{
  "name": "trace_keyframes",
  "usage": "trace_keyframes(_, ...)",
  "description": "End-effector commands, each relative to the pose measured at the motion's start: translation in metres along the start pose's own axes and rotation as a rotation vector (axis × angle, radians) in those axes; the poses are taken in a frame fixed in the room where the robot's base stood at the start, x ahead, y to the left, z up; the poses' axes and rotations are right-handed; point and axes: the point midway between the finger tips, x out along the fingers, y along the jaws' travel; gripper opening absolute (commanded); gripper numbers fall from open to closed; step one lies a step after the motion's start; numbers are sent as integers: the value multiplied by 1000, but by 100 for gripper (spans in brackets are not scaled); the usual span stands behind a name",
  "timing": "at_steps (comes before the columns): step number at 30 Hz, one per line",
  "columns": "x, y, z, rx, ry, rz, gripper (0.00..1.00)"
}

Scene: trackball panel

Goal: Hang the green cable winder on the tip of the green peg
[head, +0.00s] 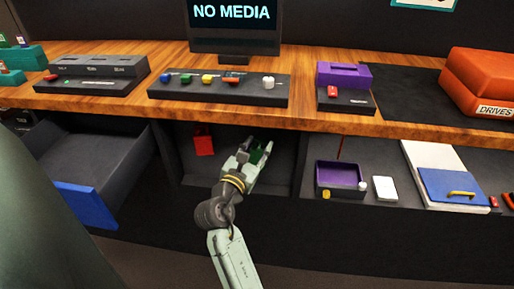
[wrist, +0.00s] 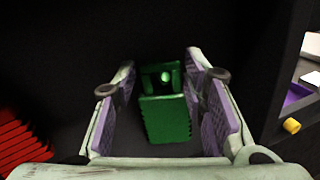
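The green cable winder (wrist: 166,118) shows in the wrist view as a green block with an open frame at its far end. It lies between the purple pads of my gripper (wrist: 161,80), near the fingertips. A thin dark gap shows at its left side; whether both pads touch it is unclear. A paler green spot (wrist: 166,76) shows inside the frame, perhaps the green peg's tip; the peg cannot be told apart clearly. In the head view my gripper (head: 251,153) reaches into the dark middle bay under the desk, with the winder (head: 257,157) partly hidden between its fingers.
A red winder (head: 203,142) hangs at the bay's back left; its ribbed side shows in the wrist view (wrist: 22,142). A bay wall stands close on the right, with a purple tray (head: 341,187) beyond. An open drawer (head: 90,203) is at left. The desk edge (head: 230,116) passes above.

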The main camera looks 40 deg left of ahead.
Motion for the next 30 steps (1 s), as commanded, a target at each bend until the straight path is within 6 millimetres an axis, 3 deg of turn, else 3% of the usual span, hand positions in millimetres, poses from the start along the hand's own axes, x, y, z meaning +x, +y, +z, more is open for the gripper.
trace_keyframes(7,0,0,0,0,0,0,56)
trace_keyframes(25,-2,0,0,1,-1,0,56)
trace_keyframes(30,-23,-3,11,3,5,2,56)
